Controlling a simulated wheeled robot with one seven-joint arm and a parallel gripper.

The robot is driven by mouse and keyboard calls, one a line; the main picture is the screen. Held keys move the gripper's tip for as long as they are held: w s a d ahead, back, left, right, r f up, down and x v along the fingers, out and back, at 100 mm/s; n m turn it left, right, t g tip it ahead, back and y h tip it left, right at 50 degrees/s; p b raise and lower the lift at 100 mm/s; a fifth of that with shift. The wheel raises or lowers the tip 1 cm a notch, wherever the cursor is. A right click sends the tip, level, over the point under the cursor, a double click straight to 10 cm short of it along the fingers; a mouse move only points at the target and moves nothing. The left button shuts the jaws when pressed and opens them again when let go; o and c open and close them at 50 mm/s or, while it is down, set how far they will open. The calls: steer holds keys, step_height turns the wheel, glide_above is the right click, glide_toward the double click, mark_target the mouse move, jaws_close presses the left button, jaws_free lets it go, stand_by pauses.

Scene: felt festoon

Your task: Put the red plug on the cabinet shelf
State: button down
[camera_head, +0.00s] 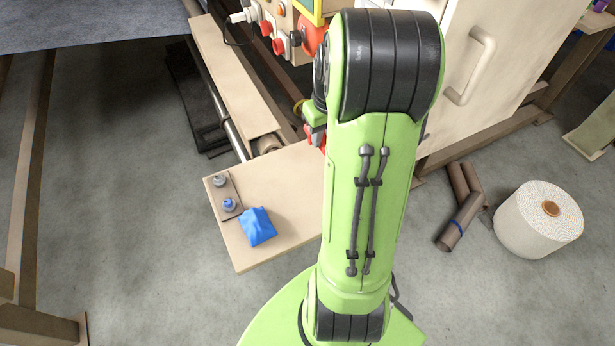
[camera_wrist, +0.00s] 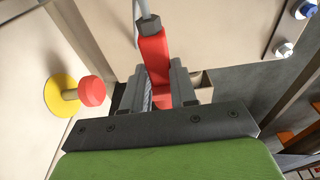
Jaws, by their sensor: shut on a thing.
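The red plug (camera_wrist: 153,60) is between the two grey fingers of my gripper (camera_wrist: 160,88) in the wrist view. The gripper is shut on it. A grey cable end rises from a dark collar at the plug's top. In the head view my gripper is mostly hidden behind my green arm, with a bit of red (camera_head: 316,138) showing beside it. A pale cabinet (camera_head: 505,45) with a long handle stands at the upper right of the head view. Its shelf cannot be made out.
A control panel with red knobs (camera_head: 279,46) is at the top of the head view. A red mushroom button (camera_wrist: 92,91) on a yellow disc is left of the gripper. A white roll (camera_head: 538,220) stands on the floor.

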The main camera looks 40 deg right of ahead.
step_height(320, 180, down, 9)
steer(key=b, duration=0.3)
steer(key=shift+s+a+f, duration=0.1)
steer(key=shift+s, duration=0.05)
steer(key=shift+f, duration=0.2)
steer(key=c, duration=0.9)
jaws_free()
